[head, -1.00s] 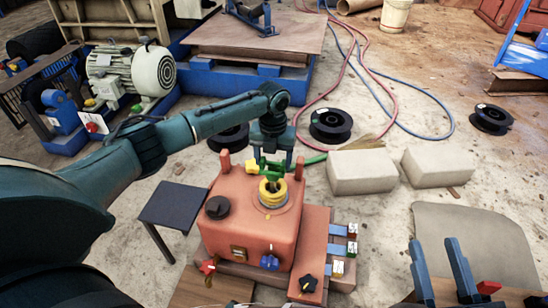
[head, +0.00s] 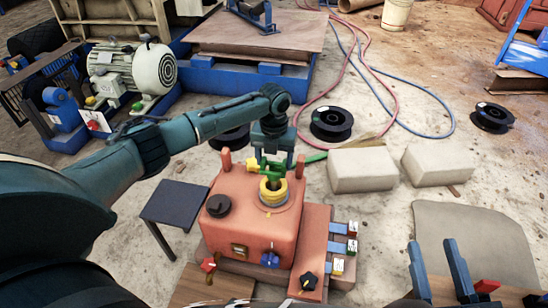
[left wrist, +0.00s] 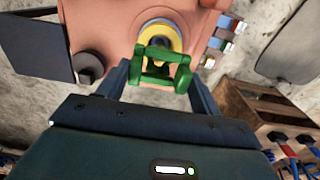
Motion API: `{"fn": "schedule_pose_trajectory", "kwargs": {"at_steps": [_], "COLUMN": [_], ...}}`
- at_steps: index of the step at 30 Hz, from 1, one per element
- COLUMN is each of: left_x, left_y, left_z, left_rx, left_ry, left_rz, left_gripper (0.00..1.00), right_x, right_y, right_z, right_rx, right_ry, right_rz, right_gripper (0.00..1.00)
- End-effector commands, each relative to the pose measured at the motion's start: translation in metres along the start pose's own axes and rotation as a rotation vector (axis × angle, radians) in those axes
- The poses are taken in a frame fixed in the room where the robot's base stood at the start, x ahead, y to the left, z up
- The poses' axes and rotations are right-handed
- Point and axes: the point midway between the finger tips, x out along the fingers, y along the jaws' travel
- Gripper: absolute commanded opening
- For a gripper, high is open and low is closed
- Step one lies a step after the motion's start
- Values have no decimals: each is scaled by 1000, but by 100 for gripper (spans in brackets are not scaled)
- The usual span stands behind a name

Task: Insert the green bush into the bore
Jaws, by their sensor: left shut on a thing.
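In the left wrist view the green bush (left wrist: 162,66) sits between the two fingers. A yellow ring (head: 273,192) sits around the bore on top of the housing, just in front of the green bush; the wrist view shows the ring (left wrist: 160,35) partly behind it. My right gripper (head: 441,272) is open and empty at lower right.
A black knob (head: 218,206) and two upright orange posts stand on the housing. Blue tagged tabs (head: 340,247) stick out at its right. A dark small table (head: 174,206) stands at left. Pale blocks (head: 362,170) and black spools (head: 331,123) lie behind and to the right.

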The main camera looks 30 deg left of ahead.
Motion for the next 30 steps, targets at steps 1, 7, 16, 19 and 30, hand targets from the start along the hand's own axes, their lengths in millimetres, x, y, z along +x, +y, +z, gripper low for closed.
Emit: {"fn": "schedule_pose_trajectory", "kwargs": {"at_steps": [1, 7, 16, 19, 30], "left_x": [1, 6, 14, 16, 26], "left_y": [0, 0, 0, 0, 0], "left_z": [0, 0, 0, 0, 0], "left_rx": [0, 0, 0, -1, -1], "left_ry": [-1, -1, 0, 0, -1], "left_rz": [-1, -1, -1, -1, -1], "left_gripper": [35, 35, 35, 35, 35], "right_x": [0, 0, -1, -1, -3], "right_y": [0, 0, -1, -1, -2], "right_z": [1, 3, 6, 7, 14], "right_rx": [0, 0, 0, 0, 2], "right_ry": [1, 2, 2, 1, -4], "right_rz": [0, 0, 0, 0, -1], "right_gripper": [36, 36, 36, 36, 36]}}
